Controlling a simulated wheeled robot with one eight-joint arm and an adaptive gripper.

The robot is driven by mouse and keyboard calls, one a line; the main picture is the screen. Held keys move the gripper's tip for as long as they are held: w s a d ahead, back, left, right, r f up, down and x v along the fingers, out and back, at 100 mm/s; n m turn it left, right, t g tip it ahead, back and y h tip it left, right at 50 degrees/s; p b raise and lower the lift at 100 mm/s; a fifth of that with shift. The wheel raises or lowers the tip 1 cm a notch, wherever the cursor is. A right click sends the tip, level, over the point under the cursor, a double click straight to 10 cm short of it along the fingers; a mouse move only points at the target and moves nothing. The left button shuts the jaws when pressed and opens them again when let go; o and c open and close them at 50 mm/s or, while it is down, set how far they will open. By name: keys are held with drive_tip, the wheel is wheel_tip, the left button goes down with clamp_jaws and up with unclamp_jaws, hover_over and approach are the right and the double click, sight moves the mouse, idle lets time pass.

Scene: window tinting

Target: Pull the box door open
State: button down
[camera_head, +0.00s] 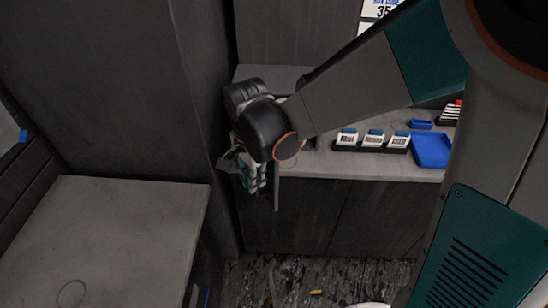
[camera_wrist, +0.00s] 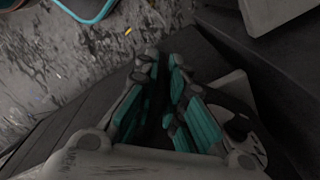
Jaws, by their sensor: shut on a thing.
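My gripper (camera_head: 256,184) hangs in front of the left end of the back counter, with its fingers pointing down. In the wrist view my gripper (camera_wrist: 162,62) has its teal-padded fingers close together around a dark, narrow thing, which I take to be the edge of the box door. The fingers and wrist hide most of the grip and the box behind.
The back counter (camera_head: 400,173) carries small labelled boxes (camera_head: 373,139) and a blue tray (camera_head: 431,150). Dark cabinet fronts (camera_head: 380,215) are below it. A grey worktop (camera_head: 110,235) stands at the left, beside a tall dark wall panel (camera_head: 120,80). Speckled floor (camera_head: 330,275) shows between.

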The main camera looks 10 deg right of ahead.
drive_tip(key=w+a+m, duration=0.1)
drive_tip(key=a+m, duration=0.3)
drive_tip(key=a, duration=0.9)
drive_tip(key=shift+w+b, duration=0.2)
drive_tip(key=shift+b, duration=0.15)
drive_tip(key=c, duration=1.6)
unclamp_jaws()
